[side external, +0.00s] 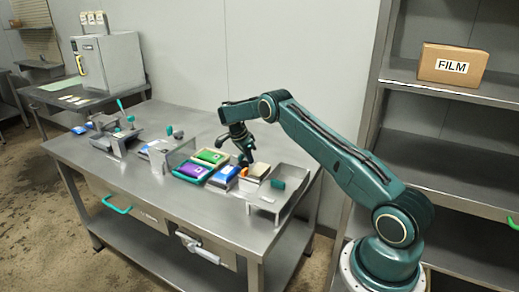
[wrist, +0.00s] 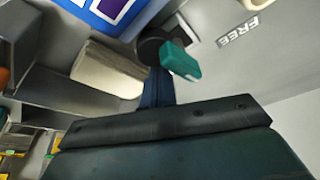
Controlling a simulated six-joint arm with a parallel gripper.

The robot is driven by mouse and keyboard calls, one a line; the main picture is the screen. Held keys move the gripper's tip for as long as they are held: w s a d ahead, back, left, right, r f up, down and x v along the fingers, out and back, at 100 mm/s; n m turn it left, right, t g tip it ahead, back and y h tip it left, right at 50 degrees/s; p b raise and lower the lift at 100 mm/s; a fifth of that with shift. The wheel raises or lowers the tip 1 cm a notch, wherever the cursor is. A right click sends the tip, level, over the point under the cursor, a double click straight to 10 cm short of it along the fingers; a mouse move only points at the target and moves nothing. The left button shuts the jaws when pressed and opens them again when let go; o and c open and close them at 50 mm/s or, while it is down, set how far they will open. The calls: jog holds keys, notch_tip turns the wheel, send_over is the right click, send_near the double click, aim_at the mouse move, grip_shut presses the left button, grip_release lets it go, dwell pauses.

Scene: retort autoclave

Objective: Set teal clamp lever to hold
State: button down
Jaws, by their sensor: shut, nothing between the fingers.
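A teal block-shaped handle (side external: 278,183) sits at the grey metal tray at the right end of the table. In the wrist view a teal handle (wrist: 180,62) shows beside a dark round part, with a grey plate marked FREE (wrist: 237,32) close by. I take these as the same lever; a HOLD mark is not visible. My gripper (side external: 244,160) points down above the cream block, left of the teal handle and apart from it. It is shut and empty. In the wrist view my dark gripper body covers the lower part, and the fingertips are hard to make out.
A cream block (wrist: 108,68) and blue pack (side external: 224,175) lie near my gripper. A fixture with another teal-tipped lever (side external: 120,104) stands at the table's left. A FILM box (side external: 452,66) is on the shelf.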

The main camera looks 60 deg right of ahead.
jog(key=shift+a+m, duration=0.2)
jog(key=shift+m, duration=0.3)
jog(key=shift+w+a, duration=0.2)
jog(key=shift+a, duration=0.3)
jog(key=shift+w+a, duration=0.15)
jog(key=shift+a, duration=0.3)
dwell(0.6)
jog(key=shift+w+d, duration=0.4)
jog(key=shift+w, duration=0.2)
jog(key=shift+w, duration=0.1)
jog(key=shift+s+a+r, duration=0.15)
jog(key=shift+s, duration=0.1)
dwell(0.7)
